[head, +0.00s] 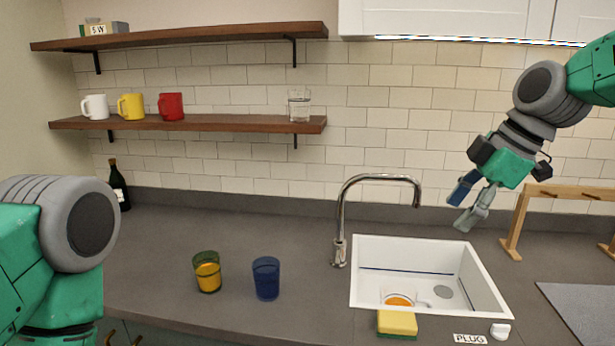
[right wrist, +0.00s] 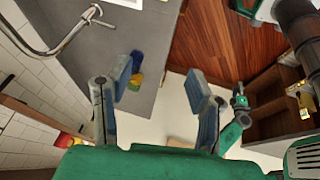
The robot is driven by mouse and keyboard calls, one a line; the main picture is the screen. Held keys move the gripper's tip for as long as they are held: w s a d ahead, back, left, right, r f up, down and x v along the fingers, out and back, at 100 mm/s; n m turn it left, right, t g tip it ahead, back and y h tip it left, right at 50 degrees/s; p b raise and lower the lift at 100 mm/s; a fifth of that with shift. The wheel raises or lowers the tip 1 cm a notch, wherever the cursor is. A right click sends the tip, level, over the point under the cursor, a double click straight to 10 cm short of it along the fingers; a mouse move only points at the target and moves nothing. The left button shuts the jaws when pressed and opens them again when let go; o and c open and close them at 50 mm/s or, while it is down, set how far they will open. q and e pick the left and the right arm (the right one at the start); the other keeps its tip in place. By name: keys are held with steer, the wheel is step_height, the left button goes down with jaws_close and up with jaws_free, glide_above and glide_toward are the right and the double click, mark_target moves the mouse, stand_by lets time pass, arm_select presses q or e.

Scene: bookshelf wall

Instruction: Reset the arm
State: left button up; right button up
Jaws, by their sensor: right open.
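My right gripper (head: 461,207) hangs in the air at the upper right of the head view, above and behind the sink's right side. Its two fingers are apart with nothing between them. In the right wrist view the open fingers (right wrist: 161,92) frame empty space, with the counter and floor far below. My left arm shows only as a green and grey link at the left edge of the head view; its gripper is out of the picture.
A white sink (head: 440,262) holds a cup with orange contents (head: 398,300); a tall faucet (head: 342,215) stands beside it. A wooden rack (head: 517,225) is near my right gripper. A green-and-amber glass (head: 207,272) and blue glass (head: 266,278) stand on the counter. Shelves (head: 215,124) hang above.

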steer(key=s+f+m+g+h+b, duration=0.1)
steer(key=s+f+m+b, duration=0.15)
steer(key=f, duration=0.95)
steer(key=s+a+f+m+b, duration=0.1)
steer(key=s+f+m+b, duration=0.15)
steer(key=f, duration=0.95)
steer(key=s+f+m+g+h+b, duration=0.1)
steer(key=s+f+m+b, duration=0.2)
steer(key=f, duration=0.9)
steer(key=s+d+f+m+h+b, duration=0.1)
steer(key=s+f+m+b, duration=0.1)
steer(key=s+f, duration=0.8)
steer(key=s+d+f+m+h+b, duration=0.1)
steer(key=s+f+m, duration=0.4)
steer(key=s+f, duration=0.5)
steer(key=s+d+b, duration=0.1)
steer(key=s+b, duration=0.1)
steer(key=s, duration=0.3)
steer(key=shift+s+d+f, duration=0.15)
